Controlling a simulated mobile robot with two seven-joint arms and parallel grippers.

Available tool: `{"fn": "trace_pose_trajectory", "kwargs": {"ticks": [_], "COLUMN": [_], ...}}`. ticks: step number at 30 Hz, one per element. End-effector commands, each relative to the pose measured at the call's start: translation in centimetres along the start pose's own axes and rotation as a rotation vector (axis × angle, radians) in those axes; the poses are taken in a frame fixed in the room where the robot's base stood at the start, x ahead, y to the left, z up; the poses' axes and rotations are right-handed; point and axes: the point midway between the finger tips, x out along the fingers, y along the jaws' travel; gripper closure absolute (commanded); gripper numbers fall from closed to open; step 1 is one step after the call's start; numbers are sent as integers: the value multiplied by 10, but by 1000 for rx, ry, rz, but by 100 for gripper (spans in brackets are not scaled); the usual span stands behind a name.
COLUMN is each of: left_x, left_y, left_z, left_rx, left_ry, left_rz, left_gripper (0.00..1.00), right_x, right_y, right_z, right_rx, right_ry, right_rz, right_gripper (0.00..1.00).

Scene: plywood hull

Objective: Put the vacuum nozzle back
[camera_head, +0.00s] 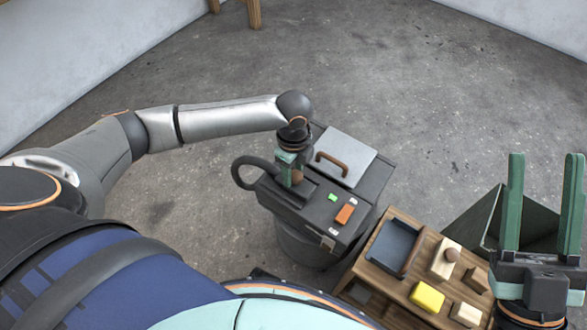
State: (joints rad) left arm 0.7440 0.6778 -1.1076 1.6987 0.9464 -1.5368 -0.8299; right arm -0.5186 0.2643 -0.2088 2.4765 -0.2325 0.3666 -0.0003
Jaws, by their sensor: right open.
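The vacuum (318,212) is a dark grey unit on a round drum, with a green button and an orange switch on top. A black hose (238,172) loops out at its left side. My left gripper (291,179) points down at the vacuum's top beside the hose, and a small brownish part shows at its fingers. The wrist hides most of the fingers, so I cannot tell whether they hold it. I cannot make out the nozzle clearly. My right gripper (545,162) is at the right edge, fingers up, wide apart and empty.
A grey lid with a brown handle (343,158) lies behind the vacuum's controls. A wooden table (400,288) at the lower right bears a dark tray (371,248), a yellow block (427,297) and several wooden blocks. A dark green angled panel (478,222) stands beside my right gripper.

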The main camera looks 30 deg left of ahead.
Motion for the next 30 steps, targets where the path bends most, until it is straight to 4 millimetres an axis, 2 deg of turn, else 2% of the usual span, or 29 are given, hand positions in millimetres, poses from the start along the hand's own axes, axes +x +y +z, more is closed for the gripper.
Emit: {"fn": "trace_pose_trajectory", "kwargs": {"ticks": [1,6,14,18,23,30], "left_x": [0,0,-1,-8,-24,-51], "left_y": [0,0,0,0,-1,-1], "left_z": [0,0,0,0,0,0], "left_rx": [0,0,0,0,0,-1], "left_ry": [0,0,0,1,1,0], "left_rz": [0,0,-1,-1,-2,-2], "left_gripper": [46,27,27,27,27,27], "right_x": [0,0,0,1,-5,-25], "right_y": [0,0,0,1,-1,-9], "right_z": [0,0,0,-3,34,90], "right_rx": [1,1,1,2,40,112], "right_ry": [0,0,1,5,-147,-392], "right_rz": [0,0,0,1,10,20], "right_gripper": [50,50,50,50,50,50]}}
